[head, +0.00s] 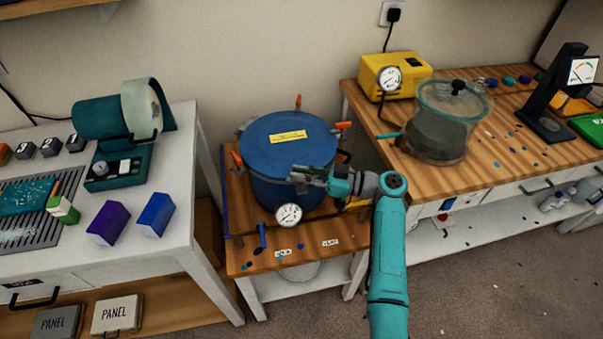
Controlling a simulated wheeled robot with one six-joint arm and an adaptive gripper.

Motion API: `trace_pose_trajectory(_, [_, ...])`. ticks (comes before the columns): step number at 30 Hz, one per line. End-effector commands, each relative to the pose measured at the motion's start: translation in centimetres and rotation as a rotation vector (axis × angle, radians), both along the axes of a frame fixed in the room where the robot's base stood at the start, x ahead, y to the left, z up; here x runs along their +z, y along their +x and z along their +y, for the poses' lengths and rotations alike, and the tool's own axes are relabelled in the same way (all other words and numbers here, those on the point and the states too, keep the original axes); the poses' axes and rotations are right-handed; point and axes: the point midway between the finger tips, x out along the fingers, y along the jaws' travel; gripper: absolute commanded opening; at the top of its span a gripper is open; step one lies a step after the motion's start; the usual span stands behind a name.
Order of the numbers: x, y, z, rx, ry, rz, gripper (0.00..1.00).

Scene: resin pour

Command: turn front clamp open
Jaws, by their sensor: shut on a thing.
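A blue pressure pot (290,185) with a round blue lid (275,143) stands on the small wooden stand. Orange-tipped clamps show around its rim: a left clamp (237,160), a back clamp (298,101) and a right clamp (344,126). My gripper (300,177) reaches in from the right to the front of the rim. It is shut at the front clamp, which its fingers largely hide. I cannot tell the angle of that clamp's handle.
A pressure gauge (289,214) sits low on the pot's front, just below my fingers. A blue valve handle (262,235) stands at the stand's left front. A clear chamber (446,120) and yellow pump (390,75) occupy the right bench. Purple (108,224) and blue (156,214) boxes stand left.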

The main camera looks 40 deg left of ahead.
Motion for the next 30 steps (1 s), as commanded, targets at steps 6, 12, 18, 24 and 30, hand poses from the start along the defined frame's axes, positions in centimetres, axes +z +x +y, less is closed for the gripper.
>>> trace_pose_trajectory(6, [-0.01,0.07,0.05,0.137,-0.002,0.002,0.0])
trace_pose_trajectory(12, [-0.07,0.02,0.03,0.228,-0.003,0.001,0.0])
trace_pose_trajectory(18, [-0.1,-0.02,0.0,0.29,-0.003,0.002,0.0])
trace_pose_trajectory(24, [-0.16,-0.06,-0.01,0.325,-0.003,0.002,0.0])
trace_pose_trajectory(30, [-0.19,-0.08,0.0,0.338,-0.004,0.001,0.0])
